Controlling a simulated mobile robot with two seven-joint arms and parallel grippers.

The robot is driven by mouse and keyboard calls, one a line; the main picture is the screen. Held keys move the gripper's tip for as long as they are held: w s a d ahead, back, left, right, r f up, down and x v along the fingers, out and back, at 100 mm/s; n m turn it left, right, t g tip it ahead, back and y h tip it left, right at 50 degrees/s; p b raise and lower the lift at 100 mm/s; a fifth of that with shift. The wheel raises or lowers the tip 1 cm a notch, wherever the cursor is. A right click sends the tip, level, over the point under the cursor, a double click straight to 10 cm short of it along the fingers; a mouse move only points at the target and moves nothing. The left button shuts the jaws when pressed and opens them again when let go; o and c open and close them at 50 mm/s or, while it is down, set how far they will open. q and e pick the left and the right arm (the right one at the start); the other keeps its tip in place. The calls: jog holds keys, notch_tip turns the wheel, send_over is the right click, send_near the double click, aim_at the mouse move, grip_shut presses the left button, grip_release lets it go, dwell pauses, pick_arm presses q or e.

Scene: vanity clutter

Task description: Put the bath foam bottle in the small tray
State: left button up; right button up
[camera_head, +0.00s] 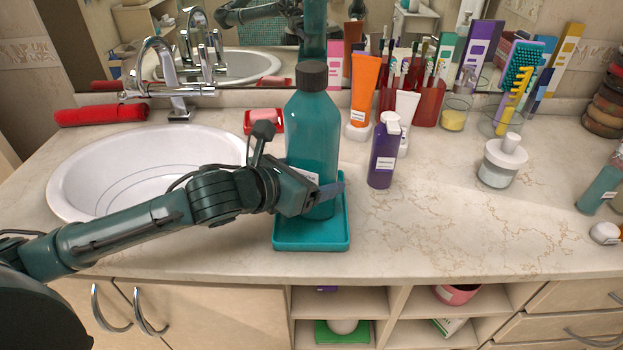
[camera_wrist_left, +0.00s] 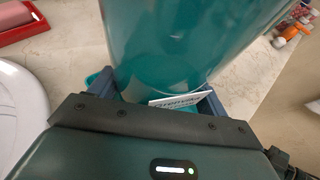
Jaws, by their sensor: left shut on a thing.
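The bath foam bottle (camera_head: 313,130) is a tall teal bottle with a dark cap. It stands upright over the small teal tray (camera_head: 312,242), near the counter's front edge. My left gripper (camera_head: 322,190) is shut on the lower part of the bottle. In the left wrist view the bottle (camera_wrist_left: 180,45) fills the space between the fingers, and a corner of its white label shows. The bottle's base is partly hidden by the gripper, so I cannot tell whether it touches the tray floor. My right gripper is not in view.
A white sink (camera_head: 75,185) lies to the left. A purple bottle (camera_head: 382,155) stands just right of the tray, with an orange tube (camera_head: 364,88) behind it. A white-lidded jar (camera_head: 502,163) stands farther right.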

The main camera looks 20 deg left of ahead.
pick_arm(q)
jog(key=shift+f, duration=0.15)
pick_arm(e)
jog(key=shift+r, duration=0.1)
pick_arm(q)
jog(key=shift+f, duration=0.1)
jog(key=o, duration=1.3)
jog(key=shift+s+a+r, duration=0.2)
jog(key=shift+s, duration=0.1)
jog(key=p+v, duration=0.6)
jog(key=v, duration=0.5)
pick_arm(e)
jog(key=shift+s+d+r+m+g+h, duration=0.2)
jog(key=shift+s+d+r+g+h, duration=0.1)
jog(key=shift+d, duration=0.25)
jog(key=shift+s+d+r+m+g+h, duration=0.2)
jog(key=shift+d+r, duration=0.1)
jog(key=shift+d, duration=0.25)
